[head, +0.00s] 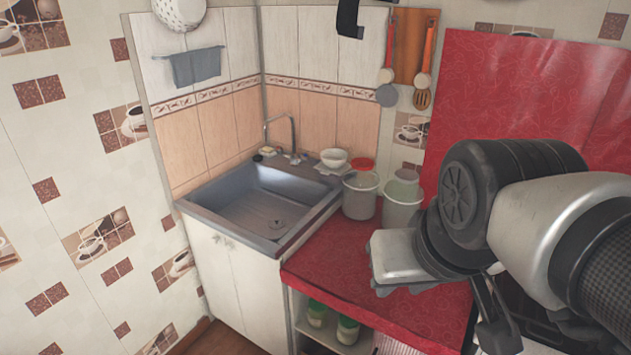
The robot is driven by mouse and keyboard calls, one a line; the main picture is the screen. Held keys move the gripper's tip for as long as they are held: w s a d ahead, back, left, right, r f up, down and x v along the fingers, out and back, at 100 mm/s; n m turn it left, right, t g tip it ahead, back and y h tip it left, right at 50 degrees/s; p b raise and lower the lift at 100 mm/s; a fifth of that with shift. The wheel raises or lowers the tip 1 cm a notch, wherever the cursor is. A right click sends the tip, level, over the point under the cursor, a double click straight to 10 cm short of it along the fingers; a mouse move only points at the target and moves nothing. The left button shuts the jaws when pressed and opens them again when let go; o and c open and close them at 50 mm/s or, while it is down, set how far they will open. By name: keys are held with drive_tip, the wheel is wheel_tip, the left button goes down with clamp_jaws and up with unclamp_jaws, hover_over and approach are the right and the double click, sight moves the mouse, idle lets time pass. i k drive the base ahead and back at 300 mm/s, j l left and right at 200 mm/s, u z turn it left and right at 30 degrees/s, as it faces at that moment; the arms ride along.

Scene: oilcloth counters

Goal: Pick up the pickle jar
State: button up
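Two small jars with green parts and pale parts stand on the open shelf under the red counter, one at the left (317,313) and one at the right (347,330). I cannot tell whether either is the pickle jar; no label is readable. My gripper (490,318) is at the lower right, in front of the counter and to the right of these jars, apart from them. Its dark finger parts point downward, and my arm hides some of the area. Whether the fingers are open or shut is unclear, and I see nothing held.
The red counter (345,268) has free room at its front left. A grey bucket (360,197) and a pale bucket (402,208) stand at its back. The metal sink (262,205) is to the left, with a white bowl (334,158) behind it. Utensils (424,75) hang above.

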sight(346, 337)
drive_tip(key=i+j+z, duration=0.1)
drive_tip(key=j, duration=0.25)
drive_tip(key=i+j+z, duration=0.15)
drive_tip(key=j, duration=0.25)
drive_tip(key=i+j+z, duration=0.1)
drive_tip(key=j, duration=0.3)
drive_tip(key=i, duration=0.15)
